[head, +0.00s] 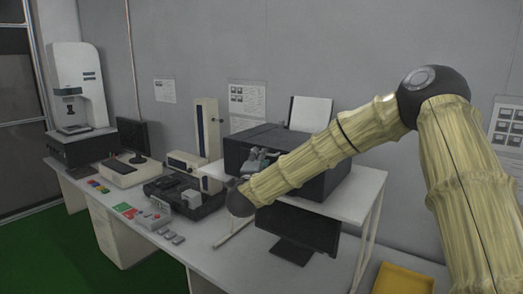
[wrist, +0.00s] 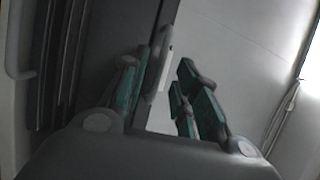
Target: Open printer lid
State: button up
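The printer (head: 258,143) is a black box on a raised white shelf, with a white sheet standing up at its back. My arm crosses in front and hides much of its front. My gripper (head: 262,156) is at the printer's left front part in the head view. In the wrist view my gripper (wrist: 163,70) has its green-padded fingers apart, with a dark edge and a light strip showing between and beyond them. The dark printer body (wrist: 112,40) fills the left of that view. I cannot tell whether a finger touches it. The lid appears closed.
The white shelf (head: 345,208) stands on a long white desk (head: 215,250). A dark monitor (head: 308,234) sits beneath the shelf. Measuring instruments and a small computer (head: 125,165) stand to the left. A yellow bin (head: 403,280) is at the lower right.

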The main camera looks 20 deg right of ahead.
jog(key=shift+p+x, duration=0.5)
jog(key=shift+x, duration=0.95)
grip_shut()
